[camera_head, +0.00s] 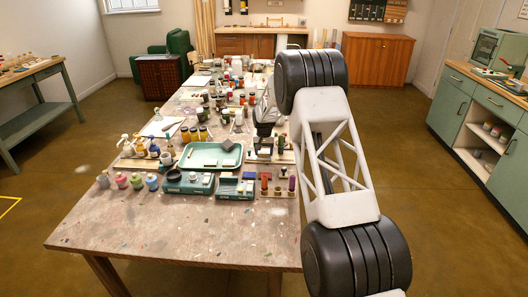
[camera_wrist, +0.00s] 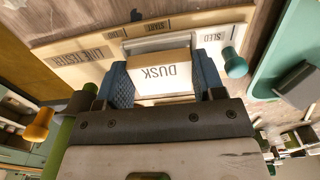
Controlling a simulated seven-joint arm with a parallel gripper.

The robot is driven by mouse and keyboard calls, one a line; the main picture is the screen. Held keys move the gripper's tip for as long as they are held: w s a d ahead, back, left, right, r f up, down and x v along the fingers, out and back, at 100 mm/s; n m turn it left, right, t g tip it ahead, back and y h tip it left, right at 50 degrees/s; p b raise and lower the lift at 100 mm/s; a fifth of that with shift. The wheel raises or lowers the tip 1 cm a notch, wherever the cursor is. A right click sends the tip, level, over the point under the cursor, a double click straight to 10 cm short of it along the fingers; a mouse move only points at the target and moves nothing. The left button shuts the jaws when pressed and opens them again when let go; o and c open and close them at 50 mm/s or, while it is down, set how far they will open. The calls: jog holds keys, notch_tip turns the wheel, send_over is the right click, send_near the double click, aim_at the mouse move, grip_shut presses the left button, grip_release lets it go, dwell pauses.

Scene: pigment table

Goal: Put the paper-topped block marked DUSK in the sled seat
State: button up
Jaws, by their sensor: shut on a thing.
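The DUSK block (camera_wrist: 162,80), wooden with a white paper top, sits between the two blue finger pads of my gripper (camera_wrist: 165,86) in the wrist view. My gripper is shut on it, and the lettering appears upside down. Just beyond the block is a pale grey sled plate (camera_wrist: 160,44) on the cream line tester board (camera_wrist: 75,57), near the word SLED. The block overlaps the sled plate in the picture; I cannot tell whether it touches it or hangs above. In the head view my gripper (camera_head: 266,128) is over the board, and the block is not clearly visible.
A teal knob (camera_wrist: 234,63) stands right of the block and an orange knob (camera_wrist: 38,125) at the left. Jars crowd the table behind; the front of the table (camera_head: 180,230) is clear.

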jog(key=shift+f, duration=0.4)
dwell(0.8)
jog(key=o, duration=1.2)
jog(key=shift+r, duration=4)
